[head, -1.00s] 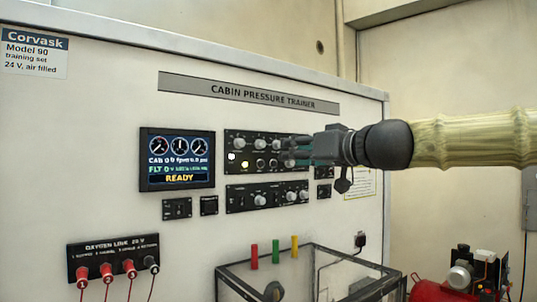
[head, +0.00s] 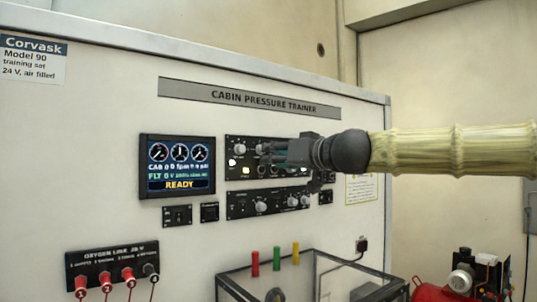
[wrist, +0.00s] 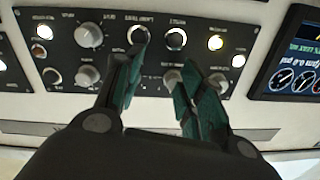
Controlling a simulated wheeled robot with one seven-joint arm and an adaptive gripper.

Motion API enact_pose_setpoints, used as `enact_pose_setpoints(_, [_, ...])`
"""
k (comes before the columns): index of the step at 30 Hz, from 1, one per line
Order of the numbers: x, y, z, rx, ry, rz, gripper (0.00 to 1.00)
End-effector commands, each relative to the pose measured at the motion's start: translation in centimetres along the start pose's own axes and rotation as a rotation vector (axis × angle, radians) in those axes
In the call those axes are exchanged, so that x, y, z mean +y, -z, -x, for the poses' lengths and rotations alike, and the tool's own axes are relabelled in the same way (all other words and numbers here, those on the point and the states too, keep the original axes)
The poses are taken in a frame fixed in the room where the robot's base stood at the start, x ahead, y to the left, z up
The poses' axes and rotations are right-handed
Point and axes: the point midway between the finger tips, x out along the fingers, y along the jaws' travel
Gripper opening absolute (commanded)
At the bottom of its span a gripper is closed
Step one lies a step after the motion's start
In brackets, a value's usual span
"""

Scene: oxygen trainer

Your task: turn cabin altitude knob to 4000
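The upper black control panel (head: 232,143) has a row of grey knobs and small lamps; its labels are too small to read, so I cannot tell which knob is cabin altitude. My gripper (head: 268,155) is in front of this panel, hiding its right part. In the wrist view, which is upside down, my gripper (wrist: 160,62) is open, its two green-edged fingers apart. A grey knob (wrist: 173,78) shows between the fingers, close to the right one; I cannot tell if they touch. Another knob (wrist: 218,82) is just right of the fingers, and a bigger knob (wrist: 89,75) is to the left.
A display (head: 178,180) left of the panel reads READY. A lower knob panel (head: 240,209) sits below. A clear-sided box (head: 325,268) with a dark frame stands underneath. Red, green and yellow pegs (head: 276,253) stand above it. Oxygen sockets (head: 110,258) are at lower left.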

Motion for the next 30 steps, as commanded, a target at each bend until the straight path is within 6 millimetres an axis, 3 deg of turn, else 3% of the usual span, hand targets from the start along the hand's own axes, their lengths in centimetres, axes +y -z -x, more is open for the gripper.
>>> enact_pose_setpoints(7, [-1.7, 1.1, -0.9, 0.012, 0.004, 0.011, 0.39])
enact_pose_setpoints(15, [-0.3, 0.5, -3.1, 0.005, 0.001, 0.002, 0.39])
enact_pose_setpoints(24, [-0.3, 0.5, -3.3, 0.005, 0.002, 0.003, 0.39])
enact_pose_setpoints(30, [-0.3, 0.4, -3.3, 0.005, 0.002, 0.002, 0.03])
